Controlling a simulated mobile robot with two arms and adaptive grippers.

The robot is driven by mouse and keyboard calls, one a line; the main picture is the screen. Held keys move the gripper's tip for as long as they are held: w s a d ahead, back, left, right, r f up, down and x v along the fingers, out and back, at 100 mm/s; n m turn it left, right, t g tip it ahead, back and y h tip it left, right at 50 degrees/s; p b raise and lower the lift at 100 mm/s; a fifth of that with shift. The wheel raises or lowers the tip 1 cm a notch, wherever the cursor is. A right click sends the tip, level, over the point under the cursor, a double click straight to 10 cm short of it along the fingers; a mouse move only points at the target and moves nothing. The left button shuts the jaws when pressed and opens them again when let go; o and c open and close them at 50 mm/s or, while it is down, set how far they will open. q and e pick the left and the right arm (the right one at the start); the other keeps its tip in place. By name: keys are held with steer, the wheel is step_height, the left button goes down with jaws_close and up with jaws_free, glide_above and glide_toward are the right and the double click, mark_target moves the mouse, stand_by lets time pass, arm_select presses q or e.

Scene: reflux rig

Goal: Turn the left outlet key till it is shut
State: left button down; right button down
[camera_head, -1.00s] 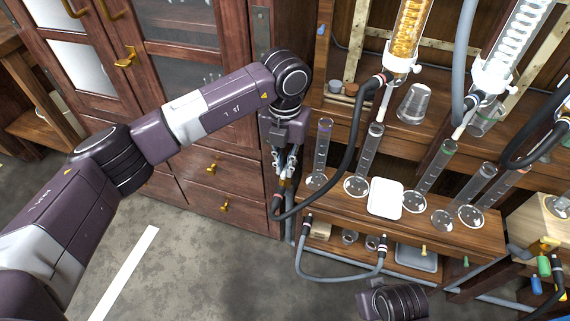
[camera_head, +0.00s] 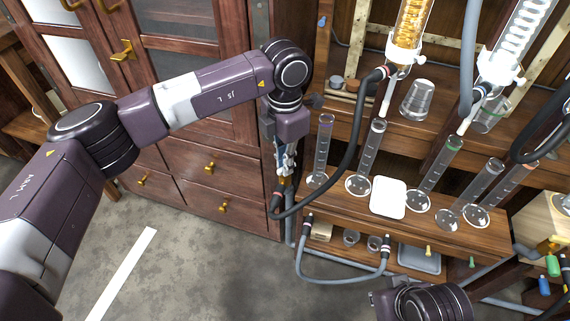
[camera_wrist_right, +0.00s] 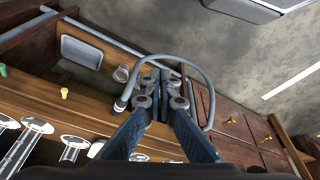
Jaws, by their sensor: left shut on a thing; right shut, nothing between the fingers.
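My left gripper (camera_head: 285,172) points down beside the cabinet's right edge, at the left end of the rig. Its fingers are shut on a small yellow-orange piece, which I take to be the left outlet key (camera_head: 287,181). The fingers hide most of it, so I cannot tell how far it is turned. A dark hose (camera_head: 345,165) with an orange-banded end runs close beside the fingertips. My right gripper (camera_wrist_right: 160,92) is shut and empty in the right wrist view, above the rig's lower shelf and near a grey looped hose (camera_wrist_right: 190,66).
Several glass cylinders (camera_head: 367,150) and a white plate (camera_head: 388,198) stand on the wooden bench (camera_head: 330,205). A condenser with amber filling (camera_head: 411,25) and a coil condenser (camera_head: 515,40) hang above. A wooden cabinet (camera_head: 200,205) stands left. The floor in front (camera_head: 210,270) is clear.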

arm_select(q)
steer(key=m+b, duration=0.1)
steer(key=m, duration=0.2)
steer(key=shift+m, duration=0.4)
steer(key=m, duration=0.2)
steer(key=shift+m+b, duration=0.3)
steer(key=shift+b, duration=0.1)
steer(key=shift+m, duration=1.2)
steer(key=shift+m+b, duration=0.35)
steer(key=shift+m, duration=0.65)
arm_select(e)
steer(key=w+a+t, duration=0.1)
steer(key=w+t, duration=0.1)
steer(key=w, duration=0.4)
steer(key=shift+a+f+t+y, duration=0.2)
steer(key=shift+a+t+y, duration=0.1)
steer(key=shift+a+t, duration=0.1)
steer(key=shift+w, duration=0.1)
arm_select(q)
steer(key=c, duration=2)
jaws_free()
